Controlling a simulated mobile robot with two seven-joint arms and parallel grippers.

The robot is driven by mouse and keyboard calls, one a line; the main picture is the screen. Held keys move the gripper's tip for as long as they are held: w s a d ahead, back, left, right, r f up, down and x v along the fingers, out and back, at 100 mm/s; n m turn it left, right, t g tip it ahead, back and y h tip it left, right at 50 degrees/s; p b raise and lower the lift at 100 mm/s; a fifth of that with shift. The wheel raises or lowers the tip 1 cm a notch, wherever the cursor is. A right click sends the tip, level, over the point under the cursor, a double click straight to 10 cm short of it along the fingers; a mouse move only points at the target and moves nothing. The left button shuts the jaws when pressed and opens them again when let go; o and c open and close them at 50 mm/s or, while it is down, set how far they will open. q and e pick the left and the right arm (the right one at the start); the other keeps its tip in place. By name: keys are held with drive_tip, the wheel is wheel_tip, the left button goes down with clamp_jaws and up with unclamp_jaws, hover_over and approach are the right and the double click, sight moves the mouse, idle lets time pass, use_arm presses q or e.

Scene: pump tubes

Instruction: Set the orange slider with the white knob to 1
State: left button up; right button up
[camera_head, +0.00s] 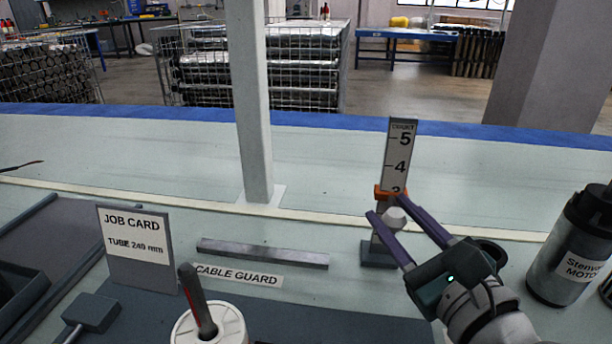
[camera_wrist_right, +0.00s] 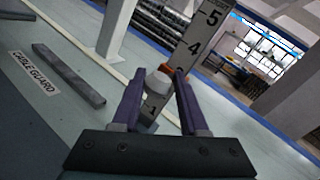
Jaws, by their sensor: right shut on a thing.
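The orange slider (camera_head: 384,191) sits just below the partly covered 3. Its white knob (camera_head: 396,217) faces me. My right gripper (camera_head: 386,208) has its two purple fingers on either side of the knob and is shut on it. In the wrist view the knob (camera_wrist_right: 158,82) shows between the fingertips, with the 1 on the plate below it. My left gripper is out of view.
A cable guard bar (camera_head: 262,253) lies left of the scale. A job card (camera_head: 135,240) and a white holder (camera_head: 208,326) with a dark handle stand further left. A motor cylinder (camera_head: 574,250) stands at the right. A grey post (camera_head: 252,100) rises behind.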

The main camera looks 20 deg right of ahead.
drive_tip(key=shift+a, duration=0.1)
clamp_jaws()
idle(0.8)
